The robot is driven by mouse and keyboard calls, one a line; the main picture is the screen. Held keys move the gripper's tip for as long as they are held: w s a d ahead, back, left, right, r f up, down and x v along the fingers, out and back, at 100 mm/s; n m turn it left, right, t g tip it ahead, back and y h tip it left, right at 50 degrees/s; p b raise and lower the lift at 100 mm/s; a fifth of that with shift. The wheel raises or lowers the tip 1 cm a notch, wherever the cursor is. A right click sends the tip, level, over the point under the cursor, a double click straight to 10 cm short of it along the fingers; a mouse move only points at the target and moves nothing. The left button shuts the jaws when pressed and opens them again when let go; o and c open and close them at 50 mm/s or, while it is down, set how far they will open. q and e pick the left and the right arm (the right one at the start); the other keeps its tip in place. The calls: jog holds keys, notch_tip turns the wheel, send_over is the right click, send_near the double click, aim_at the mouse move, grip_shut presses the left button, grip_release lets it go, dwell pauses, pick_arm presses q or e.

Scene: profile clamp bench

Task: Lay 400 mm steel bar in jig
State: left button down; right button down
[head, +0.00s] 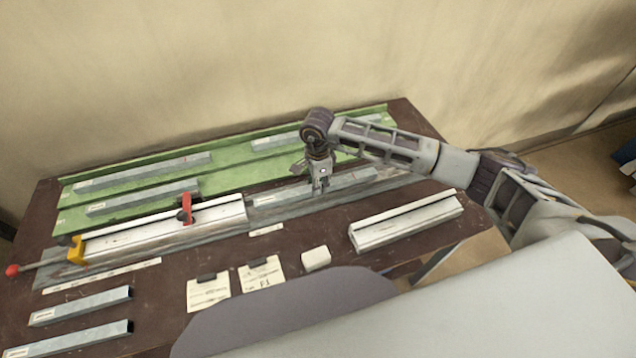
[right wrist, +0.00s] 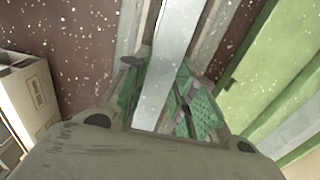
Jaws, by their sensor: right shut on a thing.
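My right gripper (head: 320,188) is shut on a grey steel bar (head: 350,180), to the right of the clamp jig (head: 160,232). In the right wrist view the bar (right wrist: 172,62) runs between the two green-padded fingers (right wrist: 165,100). The bar lies roughly in line with the jig, over its grey base strip; I cannot tell whether it touches the strip. The jig has a white rail, a red upright handle (head: 186,205), and a yellow end clamp (head: 76,250) with a red knob. My left gripper is out of view.
A green rack (head: 225,178) behind holds several steel bars (head: 145,172). Two more bars (head: 80,306) lie at the front left. A white-topped profile (head: 405,222), a white block (head: 316,258) and two paper cards (head: 208,292) occupy the front of the brown bench (head: 160,292).

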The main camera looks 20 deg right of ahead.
jog(key=shift+f+b, duration=0.3)
jog(key=shift+b, duration=0.05)
jog(key=c, duration=1.2)
grip_release()
jog(key=shift+o, duration=0.2)
jog(key=shift+r+p, duration=0.35)
jog(key=shift+p, duration=0.05)
notch_tip(320, 180, up, 12)
jog(key=b, duration=0.1)
jog(key=shift+b, duration=0.35)
jog(key=shift+f, duration=0.1)
